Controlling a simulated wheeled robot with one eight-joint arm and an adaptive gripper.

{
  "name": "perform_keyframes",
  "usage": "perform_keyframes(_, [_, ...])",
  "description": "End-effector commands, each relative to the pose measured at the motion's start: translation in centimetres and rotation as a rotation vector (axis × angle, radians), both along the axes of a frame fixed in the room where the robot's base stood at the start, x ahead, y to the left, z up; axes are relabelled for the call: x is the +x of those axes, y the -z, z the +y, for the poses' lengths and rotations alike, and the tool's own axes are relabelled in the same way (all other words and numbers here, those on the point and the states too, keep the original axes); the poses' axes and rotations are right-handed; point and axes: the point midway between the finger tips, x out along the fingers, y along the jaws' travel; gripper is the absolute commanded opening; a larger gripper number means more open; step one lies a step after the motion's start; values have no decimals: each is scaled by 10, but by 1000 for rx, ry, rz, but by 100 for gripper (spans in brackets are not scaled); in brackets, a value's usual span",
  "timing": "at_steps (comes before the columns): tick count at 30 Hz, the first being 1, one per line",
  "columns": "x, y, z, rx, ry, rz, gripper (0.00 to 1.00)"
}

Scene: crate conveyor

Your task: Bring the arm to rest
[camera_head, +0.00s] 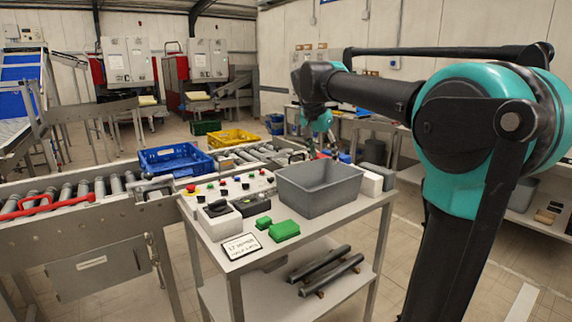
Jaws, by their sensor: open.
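My arm reaches in from the right, with a teal and black joint close to the camera. Its dark forearm runs left to an elbow above the cart, and a teal wrist section hangs down from there. My gripper (313,149) is small and dark at the end of this section, just beyond the far rim of a grey crate (318,196). It is open, and I see nothing held in it. Its fingertips are small and hard to make out. The grey crate stands on a cart (340,222) and looks empty.
The cart also holds a control panel (230,187), green blocks (284,230), a sign (241,246) and white boxes (372,184). Open floor lies right of the cart.

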Motion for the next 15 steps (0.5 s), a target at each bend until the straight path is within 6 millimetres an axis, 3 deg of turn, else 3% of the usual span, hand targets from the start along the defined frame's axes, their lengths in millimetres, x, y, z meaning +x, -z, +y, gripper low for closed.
perform_keyframes(8, [-9, 23, -7, 3, -40, 12, 59])
perform_keyframes(15, [-25, 60, -19, 10, -109, 27, 59])
